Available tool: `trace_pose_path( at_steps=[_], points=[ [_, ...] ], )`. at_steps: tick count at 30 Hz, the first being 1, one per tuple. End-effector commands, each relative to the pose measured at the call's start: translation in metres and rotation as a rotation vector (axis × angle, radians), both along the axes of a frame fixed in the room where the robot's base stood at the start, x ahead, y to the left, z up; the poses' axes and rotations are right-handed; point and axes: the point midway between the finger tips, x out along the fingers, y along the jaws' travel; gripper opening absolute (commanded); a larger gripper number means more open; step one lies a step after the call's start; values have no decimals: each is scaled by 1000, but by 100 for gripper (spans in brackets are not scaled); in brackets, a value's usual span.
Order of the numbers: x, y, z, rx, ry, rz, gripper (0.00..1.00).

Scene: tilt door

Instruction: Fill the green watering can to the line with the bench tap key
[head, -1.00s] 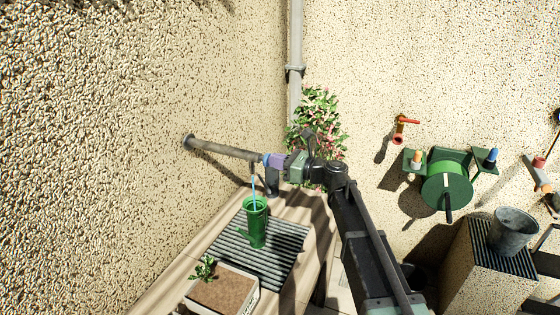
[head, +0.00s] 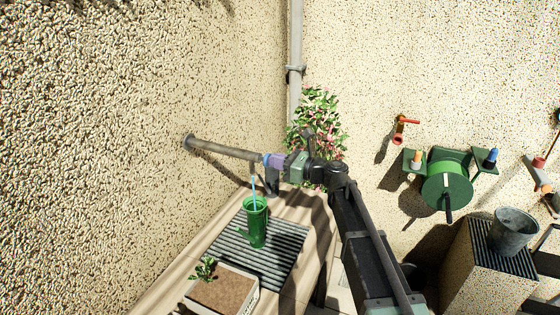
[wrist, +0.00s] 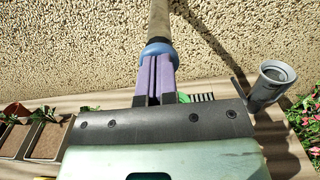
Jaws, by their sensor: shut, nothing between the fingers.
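The green watering can (head: 257,228) stands upright on a slatted grate on the bench. A thin blue stream (head: 254,190) runs down from the tap pipe (head: 225,150) into its top. The fill line and water level cannot be made out. My gripper (head: 272,160) is at the pipe's free end, above and slightly right of the can. In the wrist view its purple fingers (wrist: 156,76) are shut together, with their tips at a blue collar (wrist: 157,48) on the pipe. Whether they touch it, and whether it is the tap key, I cannot tell. Only a green sliver of the can shows there.
A planter (head: 225,292) sits at the bench's near end. A grey cylinder (wrist: 271,82) stands on the bench to the right in the wrist view. A flowering bush (head: 318,115) is behind my arm. A red-handled tap (head: 403,126), green reel (head: 447,185) and metal bucket (head: 512,232) are at right.

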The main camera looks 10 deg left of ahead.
Motion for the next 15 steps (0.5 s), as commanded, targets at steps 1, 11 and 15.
trace_pose_path(
  at_steps=[1,11,15],
  points=[
    [1,7,0,1,0,6,0],
    [0,5,1,1,0,6,0],
    [-4,-10,2,3,-1,5,0]
  ],
)
